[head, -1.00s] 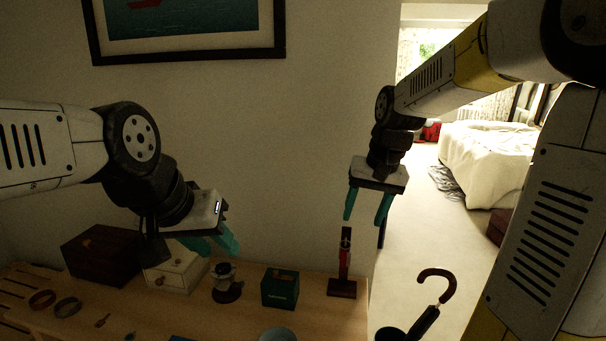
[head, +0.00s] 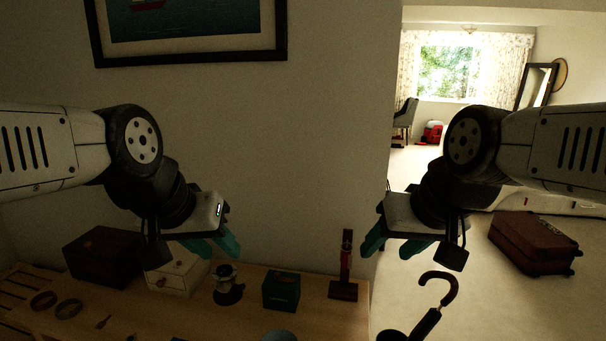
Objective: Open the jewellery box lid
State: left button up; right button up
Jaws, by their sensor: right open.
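A dark brown wooden box (head: 103,256) stands at the back left of the wooden table, with its lid down. A cream box with small knobs (head: 178,272) stands beside it on the right. I cannot tell for certain which is the jewellery box; the dark one looks more like a lidded box. My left gripper (head: 212,246) hangs above and in front of the cream box, its teal fingers apart and empty. It partly hides that box's top. My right gripper (head: 392,246) is open and empty, to the right of the table's right end, far from both boxes.
On the table (head: 215,315) are a dark small grinder-like item (head: 227,288), a green box (head: 281,290), a red upright item on a stand (head: 346,264) and rings (head: 68,308) at left. An umbrella handle (head: 440,290) rises at right. A suitcase (head: 533,243) lies on the floor beyond.

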aim_at(108, 245)
jog(key=u, duration=1.45)
jog(key=z, duration=0.35)
jog(key=i+j+z, duration=0.3)
jog(key=j+z, duration=0.3)
jog(key=j, duration=0.15)
jog(key=i+j, duration=0.15)
jog(key=j, duration=0.3)
jog(key=i+j+z, duration=0.1)
jog(key=j, duration=0.35)
jog(key=i+j, duration=0.15)
jog(key=j, duration=0.3)
jog(key=i+j+z, duration=0.15)
jog(key=j, duration=0.8)
jog(key=i+z, duration=0.05)
jog(key=i, duration=0.05)
